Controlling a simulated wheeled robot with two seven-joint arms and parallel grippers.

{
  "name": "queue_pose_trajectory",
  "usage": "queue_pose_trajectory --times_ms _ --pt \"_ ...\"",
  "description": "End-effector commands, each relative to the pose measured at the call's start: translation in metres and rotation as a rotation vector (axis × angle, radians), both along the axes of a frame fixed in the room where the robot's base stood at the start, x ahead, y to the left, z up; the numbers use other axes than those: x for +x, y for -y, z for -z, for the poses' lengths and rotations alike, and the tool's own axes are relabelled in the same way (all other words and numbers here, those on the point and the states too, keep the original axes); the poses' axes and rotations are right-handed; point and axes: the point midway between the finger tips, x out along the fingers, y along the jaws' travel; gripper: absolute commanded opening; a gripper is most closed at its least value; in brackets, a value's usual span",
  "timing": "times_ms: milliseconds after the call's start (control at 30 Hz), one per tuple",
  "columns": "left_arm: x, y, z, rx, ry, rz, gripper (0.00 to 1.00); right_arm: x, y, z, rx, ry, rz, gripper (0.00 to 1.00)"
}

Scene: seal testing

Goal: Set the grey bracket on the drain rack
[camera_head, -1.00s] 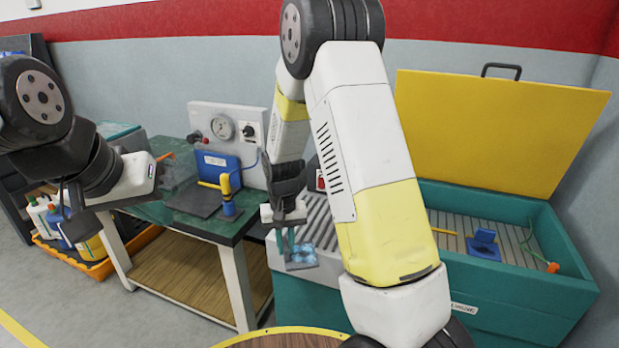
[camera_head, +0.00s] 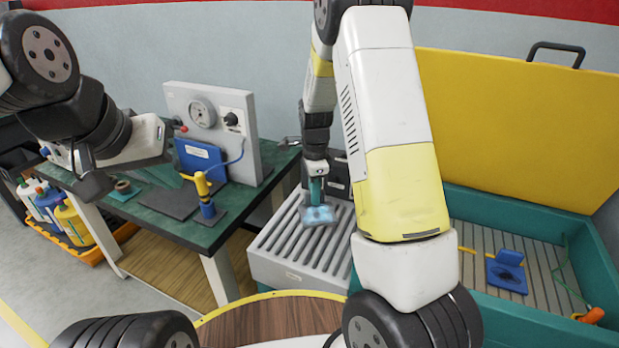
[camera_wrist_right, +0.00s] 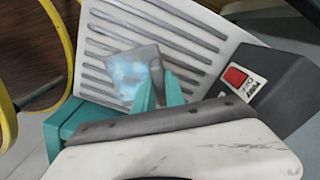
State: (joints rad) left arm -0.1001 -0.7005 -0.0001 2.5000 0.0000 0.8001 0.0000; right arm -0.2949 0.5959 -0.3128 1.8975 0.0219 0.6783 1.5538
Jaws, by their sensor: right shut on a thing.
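The grey bracket (camera_head: 319,216), a flat plate with an upright part, carries bluish-white suds. My right gripper (camera_head: 316,188) is shut on its upright part, with the plate hanging below. The bracket also shows in the right wrist view (camera_wrist_right: 136,76) between the teal fingertips (camera_wrist_right: 158,88). The drain rack (camera_head: 285,272) is a pale slatted tray under the bracket; its slats also show in the right wrist view (camera_wrist_right: 112,22). The bracket is over the slats; whether it touches them is unclear. My left gripper (camera_head: 95,185) is over the green table's left part; its fingers are unclear.
Right of the rack is a teal tank (camera_head: 465,310) with a raised yellow lid (camera_head: 510,125) and a blue bracket (camera_head: 507,272) inside. A dark box with a red switch (camera_wrist_right: 236,77) adjoins the rack. The green table (camera_head: 190,229) with a gauge panel (camera_head: 202,112) stands left.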

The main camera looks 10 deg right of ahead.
Motion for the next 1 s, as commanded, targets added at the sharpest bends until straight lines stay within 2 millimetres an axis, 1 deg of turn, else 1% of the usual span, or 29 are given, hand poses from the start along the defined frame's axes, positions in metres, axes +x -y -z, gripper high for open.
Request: queue_pose_trajectory --times_ms 33,100,233,467,800,1000 --pt "0.000 0.000 0.000 0.000 0.000 0.000 0.00 0.004 0.004 -0.002 0.000 0.003 0.078 0.00" --pt "0.000 0.000 0.000 0.000 0.000 0.000 0.00 0.006 0.009 -0.003 0.000 0.003 0.168 0.00" --pt "0.000 0.000 0.000 0.000 0.000 0.000 0.00 0.008 0.013 -0.003 0.001 0.002 0.261 0.00" --pt "0.000 0.000 0.000 0.000 -0.001 0.000 0.00 0.008 0.013 0.005 -0.001 0.001 0.281 0.00" --pt "0.000 0.000 0.000 0.000 -0.001 0.000 0.00 0.008 0.013 0.033 0.001 0.001 0.279 0.00" --pt "0.000 0.000 0.000 0.000 -0.001 0.000 0.00 0.008 0.013 0.038 0.001 0.002 0.279 0.00"
